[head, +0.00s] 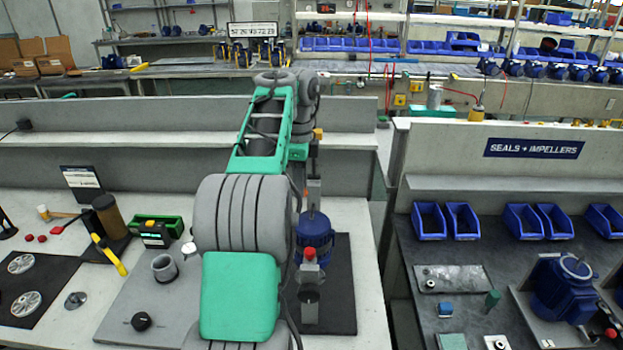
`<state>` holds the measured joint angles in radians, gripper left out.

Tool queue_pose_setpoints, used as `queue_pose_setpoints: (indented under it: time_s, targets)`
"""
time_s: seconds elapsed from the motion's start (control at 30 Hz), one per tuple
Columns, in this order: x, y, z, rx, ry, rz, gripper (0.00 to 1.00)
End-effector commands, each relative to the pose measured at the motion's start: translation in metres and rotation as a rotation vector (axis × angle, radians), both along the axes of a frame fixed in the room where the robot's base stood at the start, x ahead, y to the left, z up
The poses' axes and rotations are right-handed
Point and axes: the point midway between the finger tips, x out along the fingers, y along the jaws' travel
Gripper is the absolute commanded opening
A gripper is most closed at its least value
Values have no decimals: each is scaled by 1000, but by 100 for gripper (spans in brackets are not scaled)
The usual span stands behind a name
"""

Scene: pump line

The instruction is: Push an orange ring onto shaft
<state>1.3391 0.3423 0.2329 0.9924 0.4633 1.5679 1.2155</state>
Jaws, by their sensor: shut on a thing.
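My arm reaches forward from the front middle in the head view. My gripper (314,196) points down just above a blue motor or pump (316,238), which stands on a dark mat (336,305) right of my arm. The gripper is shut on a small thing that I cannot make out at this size. I see no orange ring clearly. The shaft is also hard to tell apart from the fingers, so I cannot tell whether they touch the blue unit.
A grey stand with a red knob (309,253) is in front of the blue unit. A grey plate (115,325) with a cup-like part (164,267) lies left of my arm. A yellow-handled tool (108,254) lies farther left. Blue bins (429,221) stand on the right bench.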

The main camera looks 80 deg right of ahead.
Motion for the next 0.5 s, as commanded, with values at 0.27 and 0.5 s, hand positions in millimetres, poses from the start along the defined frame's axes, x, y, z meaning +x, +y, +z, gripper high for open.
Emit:
queue_pose_setpoints:
  time_s: [0.27,0.5]
  targets:
    - [-27,-8,4,0,0,-120,3]
    - [-27,-8,-20,0,0,-118,3]
